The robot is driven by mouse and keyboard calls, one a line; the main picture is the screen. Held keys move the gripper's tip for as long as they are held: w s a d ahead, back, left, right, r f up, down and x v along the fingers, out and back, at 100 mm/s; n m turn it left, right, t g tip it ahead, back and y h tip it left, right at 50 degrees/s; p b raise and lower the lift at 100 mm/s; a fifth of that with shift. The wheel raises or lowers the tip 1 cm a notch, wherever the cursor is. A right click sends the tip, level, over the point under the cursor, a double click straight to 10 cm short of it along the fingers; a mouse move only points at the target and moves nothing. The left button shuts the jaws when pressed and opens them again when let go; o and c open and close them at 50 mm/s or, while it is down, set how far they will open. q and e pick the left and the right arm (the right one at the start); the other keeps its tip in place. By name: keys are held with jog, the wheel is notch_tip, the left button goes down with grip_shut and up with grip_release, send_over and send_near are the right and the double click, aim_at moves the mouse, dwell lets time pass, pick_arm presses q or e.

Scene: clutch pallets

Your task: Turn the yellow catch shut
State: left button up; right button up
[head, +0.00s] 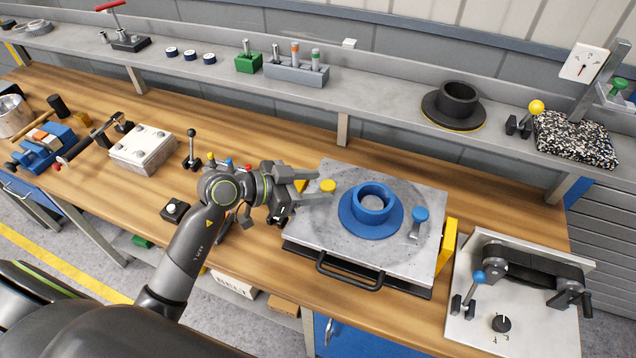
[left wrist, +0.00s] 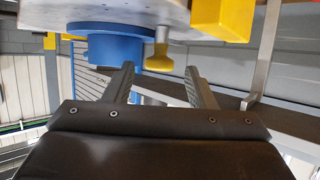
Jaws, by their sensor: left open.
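The yellow catch (head: 328,186) is a small yellow knob at the left side of the grey pallet plate (head: 325,240). My left gripper (head: 317,186) is open, with its fingertips at either side of the catch. In the left wrist view the yellow catch (left wrist: 164,62) shows just beyond and between the open fingertips (left wrist: 159,82); I cannot tell whether they touch it. A blue flanged ring (head: 350,222) sits in the middle of the plate. A blue-topped catch (head: 420,214) stands at its right side. My right gripper is not in view.
The plate has a black front handle (head: 350,274) and a yellow block (head: 447,252) at its right edge. A belt fixture (head: 520,285) stands to the right. A white bolted block (head: 142,150) and a black lever (head: 191,145) are to the left. A shelf runs behind.

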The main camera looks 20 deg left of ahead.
pick_arm(q)
jog(key=shift+w+d+f, duration=0.25)
jog(key=shift+w+d, duration=0.15)
jog(key=shift+d, duration=0.05)
jog(key=shift+c, duration=0.2)
